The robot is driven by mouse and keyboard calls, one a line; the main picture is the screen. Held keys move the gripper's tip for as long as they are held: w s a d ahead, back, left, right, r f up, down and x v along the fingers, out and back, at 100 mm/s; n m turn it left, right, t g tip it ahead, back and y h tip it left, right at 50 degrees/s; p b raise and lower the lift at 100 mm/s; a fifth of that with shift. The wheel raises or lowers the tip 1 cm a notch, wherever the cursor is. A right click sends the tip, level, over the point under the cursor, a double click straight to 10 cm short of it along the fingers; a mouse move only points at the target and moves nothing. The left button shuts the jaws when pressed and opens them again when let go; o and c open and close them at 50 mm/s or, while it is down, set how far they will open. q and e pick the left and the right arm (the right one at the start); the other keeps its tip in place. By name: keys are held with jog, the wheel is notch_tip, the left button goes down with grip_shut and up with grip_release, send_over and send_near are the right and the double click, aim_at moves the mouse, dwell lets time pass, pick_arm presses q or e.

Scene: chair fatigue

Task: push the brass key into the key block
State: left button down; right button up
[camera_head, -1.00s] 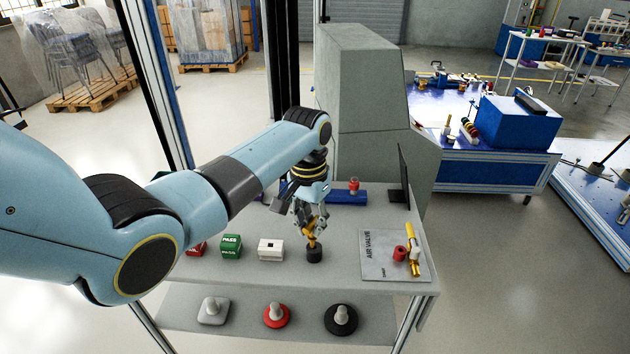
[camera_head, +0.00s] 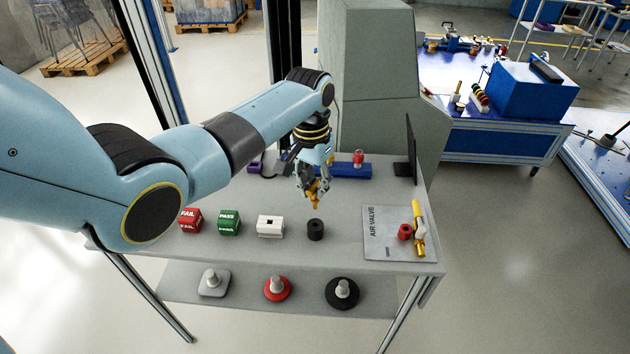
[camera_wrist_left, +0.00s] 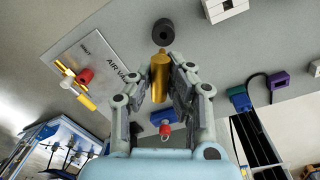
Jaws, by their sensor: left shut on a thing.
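My left gripper (camera_head: 314,190) is shut on the brass key (camera_head: 315,201) and holds it above the bench, its tip pointing down. In the left wrist view the key (camera_wrist_left: 160,80) lies between both fingers. A short black cylinder (camera_head: 315,230) with a hole in its top stands just in front of and below the key, apart from it. A white block (camera_head: 270,227) with a dark slot stands left of the cylinder; it looks like the key block, though no label shows. It is partly in the wrist view (camera_wrist_left: 226,8). My right gripper is out of view.
A red FAIL block (camera_head: 190,221) and green PASS block (camera_head: 229,223) stand left of the white block. An AIR VALVE plate (camera_head: 383,245) with brass and red parts lies right. A blue block (camera_head: 350,170) and dark screen (camera_head: 411,150) stand behind.

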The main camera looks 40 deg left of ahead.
aim_at(315, 200)
pick_arm(q)
notch_tip(315, 200, down, 4)
jog(key=shift+r+b, duration=0.15)
jog(key=shift+b, duration=0.85)
jog(key=shift+f, duration=0.4)
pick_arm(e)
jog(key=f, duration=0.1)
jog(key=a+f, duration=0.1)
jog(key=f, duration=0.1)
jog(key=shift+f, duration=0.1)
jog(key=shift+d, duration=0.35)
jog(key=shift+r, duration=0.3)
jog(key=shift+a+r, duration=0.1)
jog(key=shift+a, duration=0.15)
pick_arm(q)
jog(key=shift+p, duration=0.55)
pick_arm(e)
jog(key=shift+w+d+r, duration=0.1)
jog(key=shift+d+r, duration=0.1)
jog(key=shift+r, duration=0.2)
pick_arm(q)
jog(key=shift+f+b, duration=0.75)
jog(key=shift+f, duration=0.25)
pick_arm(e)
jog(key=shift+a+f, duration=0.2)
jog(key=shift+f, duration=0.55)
